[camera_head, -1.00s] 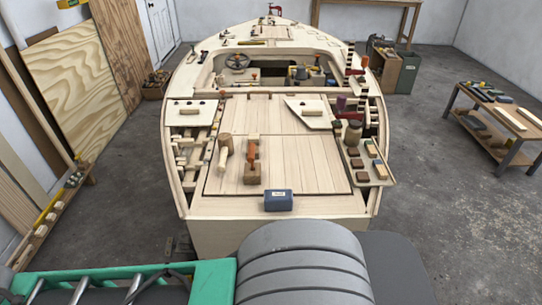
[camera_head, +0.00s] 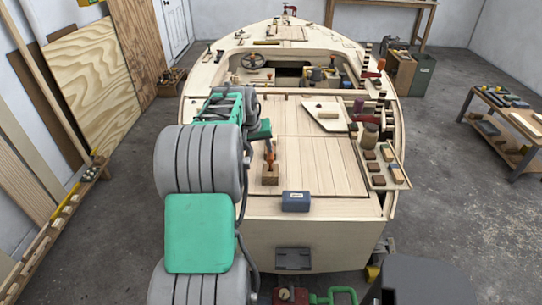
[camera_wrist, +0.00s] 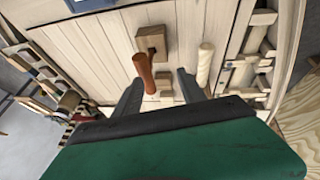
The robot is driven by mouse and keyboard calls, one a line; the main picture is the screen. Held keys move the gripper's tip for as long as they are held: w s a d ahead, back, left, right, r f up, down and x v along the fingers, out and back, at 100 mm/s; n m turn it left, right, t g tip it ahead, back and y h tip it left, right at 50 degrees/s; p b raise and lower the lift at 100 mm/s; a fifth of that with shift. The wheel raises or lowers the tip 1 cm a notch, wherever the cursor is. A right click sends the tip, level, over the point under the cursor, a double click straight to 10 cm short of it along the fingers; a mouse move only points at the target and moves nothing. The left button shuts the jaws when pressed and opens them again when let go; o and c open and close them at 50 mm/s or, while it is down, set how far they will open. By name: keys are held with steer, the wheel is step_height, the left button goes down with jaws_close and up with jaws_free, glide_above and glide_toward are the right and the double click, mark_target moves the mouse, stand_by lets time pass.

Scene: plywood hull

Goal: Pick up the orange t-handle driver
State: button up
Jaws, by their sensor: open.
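The orange t-handle driver (camera_head: 270,154) stands upright at a wooden block (camera_head: 270,176) on the boat's plank deck. In the wrist view its orange handle (camera_wrist: 143,70) points up towards the camera, beside the same block (camera_wrist: 151,40). My gripper (camera_wrist: 158,90) is open and empty above the deck. Its two dark fingers are spread, and the driver's handle lies ahead of them, nearer the left finger. I see no contact. My arm hides part of the deck in the head view.
A pale mallet handle (camera_wrist: 205,62) lies just right of the right finger. A small wooden block (camera_wrist: 165,86) shows between the fingers. A side tray (camera_head: 379,182) holds several blocks. Open deck planks (camera_head: 320,165) lie right of the driver.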

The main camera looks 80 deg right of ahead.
steer(key=s+d, duration=0.1)
steer(key=s+f, duration=0.1)
steer(key=s, duration=0.1)
steer(key=shift+d+f, duration=0.1)
steer(key=shift+d, duration=0.25)
steer(key=p+x, duration=0.1)
steer(key=x, duration=0.5)
steer(key=shift+w+d+f+p, duration=0.2)
steer(key=shift+d+f+p, duration=0.05)
steer(key=shift+f+p, duration=0.15)
jaws_close()
